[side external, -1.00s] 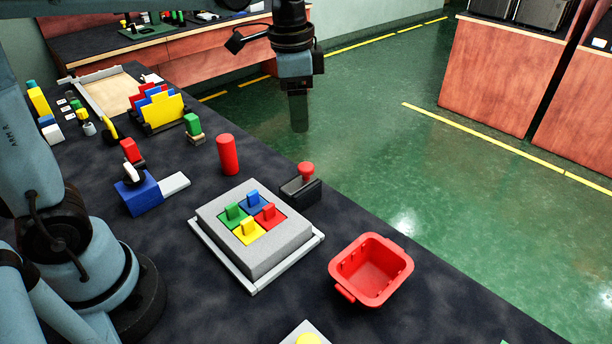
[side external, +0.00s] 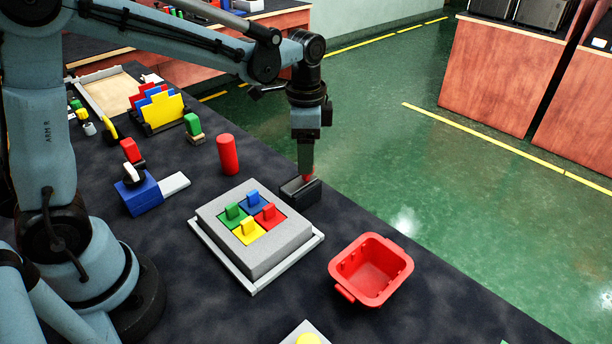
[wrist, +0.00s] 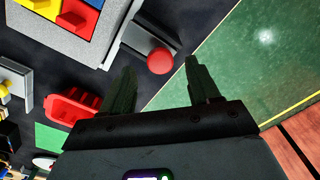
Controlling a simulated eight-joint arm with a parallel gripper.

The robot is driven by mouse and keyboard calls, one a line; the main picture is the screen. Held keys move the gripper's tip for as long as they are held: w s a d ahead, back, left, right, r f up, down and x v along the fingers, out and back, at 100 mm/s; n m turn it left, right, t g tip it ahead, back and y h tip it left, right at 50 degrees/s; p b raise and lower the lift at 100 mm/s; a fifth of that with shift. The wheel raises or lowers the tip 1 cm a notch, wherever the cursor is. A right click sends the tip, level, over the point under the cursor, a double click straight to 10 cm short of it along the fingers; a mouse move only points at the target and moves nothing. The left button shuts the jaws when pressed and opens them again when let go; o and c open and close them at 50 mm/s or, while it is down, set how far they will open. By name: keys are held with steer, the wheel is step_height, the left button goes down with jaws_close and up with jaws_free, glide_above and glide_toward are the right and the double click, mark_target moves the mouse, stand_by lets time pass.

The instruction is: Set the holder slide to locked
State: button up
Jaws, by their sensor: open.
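A dark holder block (side external: 300,192) with a red round knob (side external: 309,175) stands near the right edge of the table. My gripper (side external: 305,165) is right at this knob and partly hides it. In the wrist view, the red knob (wrist: 160,61) lies between and just beyond the tips of my open gripper (wrist: 159,68), with space on both sides. The dark block with a grey strip (wrist: 146,33) shows behind the knob. I cannot tell which end of its travel the knob is at. No lock marking is legible.
A grey block (side external: 275,250) with coloured handled pieces sits close to the holder's left. A red bin (side external: 371,270) stands in front. A red cylinder (side external: 228,155) stands behind left. A blue block (side external: 140,197) with a white slide is farther left. The table edge is close on the right.

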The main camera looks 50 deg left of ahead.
mark_target(299, 178)
steer(key=shift+f, duration=1.25)
jaws_close()
